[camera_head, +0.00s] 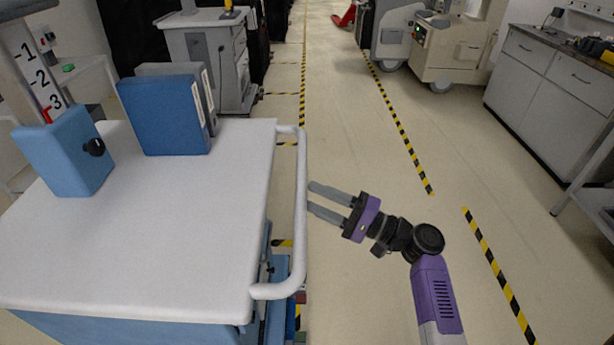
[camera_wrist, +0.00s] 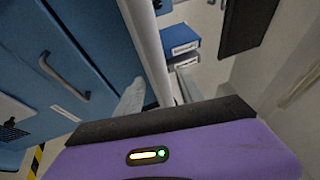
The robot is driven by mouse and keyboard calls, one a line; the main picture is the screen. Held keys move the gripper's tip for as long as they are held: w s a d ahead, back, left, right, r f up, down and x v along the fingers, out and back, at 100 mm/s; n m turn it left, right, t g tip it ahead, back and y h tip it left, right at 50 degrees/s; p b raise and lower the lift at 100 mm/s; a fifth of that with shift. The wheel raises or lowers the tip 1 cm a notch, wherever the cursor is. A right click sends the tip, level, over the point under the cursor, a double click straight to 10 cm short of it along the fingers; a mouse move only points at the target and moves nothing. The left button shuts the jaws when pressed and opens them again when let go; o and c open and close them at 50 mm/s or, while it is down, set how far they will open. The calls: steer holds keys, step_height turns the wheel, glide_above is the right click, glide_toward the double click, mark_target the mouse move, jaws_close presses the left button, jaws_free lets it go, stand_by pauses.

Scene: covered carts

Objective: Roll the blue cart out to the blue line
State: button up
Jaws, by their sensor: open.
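The blue cart (camera_head: 150,225) stands at the left in the head view, with a white top and blue body. Its white handle bar (camera_head: 301,190) runs along the cart's right side. In the wrist view the bar (camera_wrist: 148,40) crosses the upper middle, and the cart's blue front with a grey pull (camera_wrist: 62,75) fills the left. My gripper (camera_head: 312,199) is open and empty, its fingertips just right of the handle bar. In the wrist view the bar appears between the two fingers; I cannot tell whether they touch it. No blue line shows on the floor.
A blue binder (camera_head: 165,115), a grey binder and a light-blue box (camera_head: 62,150) with a black knob stand on the cart. Yellow-black tape (camera_head: 400,125) marks the floor. The aisle right of the cart is clear; grey cabinets (camera_head: 545,95) line the right, machines (camera_head: 450,50) the back.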

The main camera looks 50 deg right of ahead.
steer(key=p+x, duration=0.1)
steer(key=x, duration=0.6)
steer(key=shift+w, duration=0.1)
jaws_close()
steer(key=shift+f, duration=0.1)
stand_by(1.2)
